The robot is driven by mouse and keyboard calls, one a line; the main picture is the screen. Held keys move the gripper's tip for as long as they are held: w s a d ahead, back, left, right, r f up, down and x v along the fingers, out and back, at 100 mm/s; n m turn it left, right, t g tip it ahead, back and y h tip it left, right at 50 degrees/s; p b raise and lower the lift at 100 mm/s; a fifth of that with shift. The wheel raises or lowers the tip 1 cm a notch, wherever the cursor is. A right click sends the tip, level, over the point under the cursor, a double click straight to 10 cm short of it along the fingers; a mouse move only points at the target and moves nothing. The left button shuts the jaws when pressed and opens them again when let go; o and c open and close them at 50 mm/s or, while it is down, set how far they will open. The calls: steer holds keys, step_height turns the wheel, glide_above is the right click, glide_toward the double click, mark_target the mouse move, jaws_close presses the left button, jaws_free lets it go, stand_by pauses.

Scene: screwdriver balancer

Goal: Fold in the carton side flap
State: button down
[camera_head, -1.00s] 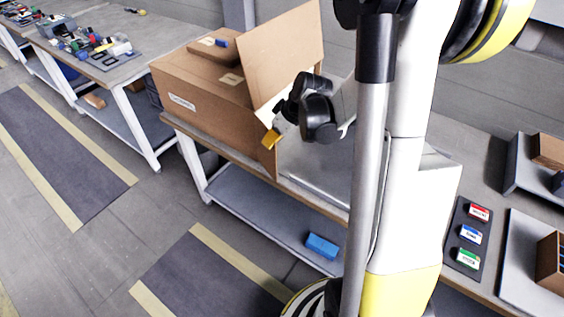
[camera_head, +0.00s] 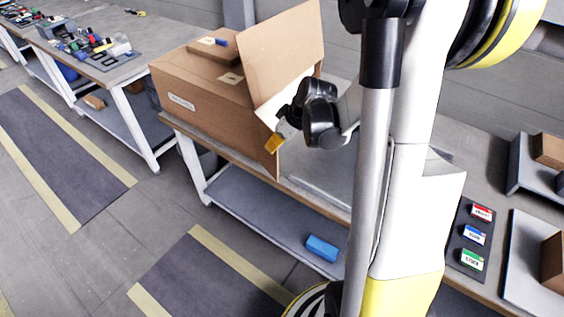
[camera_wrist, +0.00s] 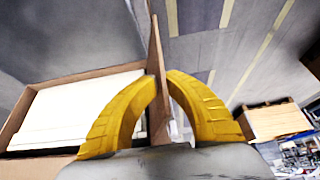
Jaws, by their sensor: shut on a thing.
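A brown cardboard carton (camera_head: 195,88) stands on the workbench, its opening facing right. One large flap (camera_head: 285,50) stands up and outward at its far side. The near side flap (camera_head: 277,162) sticks out from the opening's near edge. My gripper (camera_head: 273,143) is at this near flap. In the wrist view, my yellow fingers (camera_wrist: 160,90) are shut on the flap (camera_wrist: 156,50), one finger on each face. The carton's opening (camera_wrist: 75,108) shows left of the fingers with a pale surface inside. My wrist hides part of the opening in the head view.
A small brown box (camera_head: 212,50) lies on the carton. A blue object (camera_head: 321,248) lies on the lower shelf. A dark tray (camera_head: 470,235) with labelled blocks is at right.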

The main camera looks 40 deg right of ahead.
steer(key=shift+d, duration=0.1)
steer(key=shift+w+d, duration=0.1)
steer(key=shift+d, duration=0.4)
steer(key=shift+w+d, duration=0.2)
steer(key=shift+d, duration=0.6)
steer(key=shift+w+d, duration=0.15)
steer(key=shift+d, duration=0.65)
steer(key=shift+d+b, duration=0.1)
steer(key=shift+b, duration=0.2)
steer(key=w+d, duration=0.1)
steer(key=d, duration=0.1)
steer(key=shift+w+d, duration=0.3)
steer(key=shift+w, duration=0.15)
